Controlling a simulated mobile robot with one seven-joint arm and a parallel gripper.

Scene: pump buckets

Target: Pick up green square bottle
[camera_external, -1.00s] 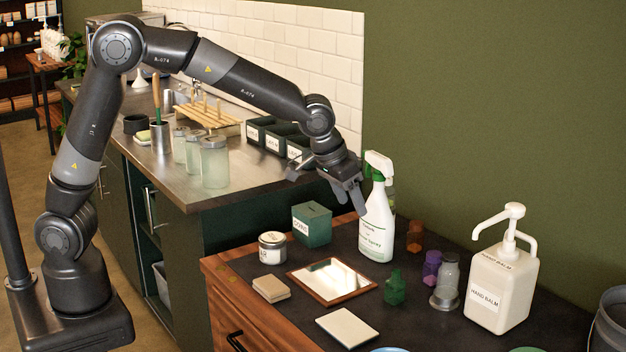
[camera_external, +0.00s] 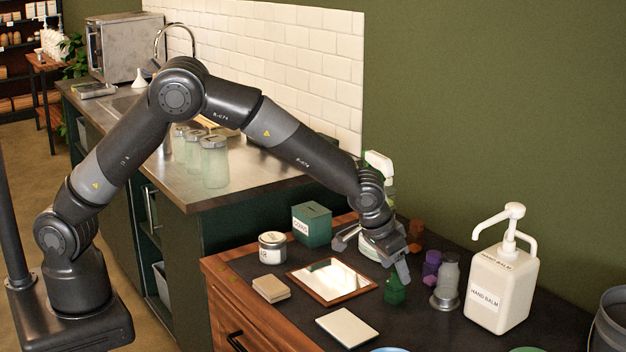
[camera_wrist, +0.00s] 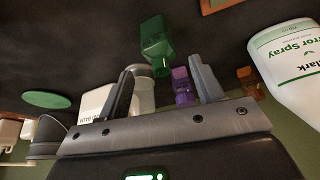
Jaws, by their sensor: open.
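The green square bottle (camera_external: 395,291) stands on the dark counter top, right of the mirror tray; my gripper partly covers its top in the external view. In the wrist view the green bottle (camera_wrist: 156,38) shows just beyond the fingertips, roughly between their lines. My gripper (camera_external: 374,260) is open and empty, low over the counter beside the bottle. Its two fingers (camera_wrist: 167,72) also show spread apart in the wrist view. I cannot tell whether a finger touches the bottle.
A white spray bottle (camera_wrist: 290,65) stands close behind my gripper. Purple (camera_external: 432,262), amber (camera_external: 416,230) and grey (camera_external: 447,275) bottles stand right of the green one. A hand balm pump (camera_external: 500,292) is farther right. The mirror tray (camera_external: 303,271) lies left.

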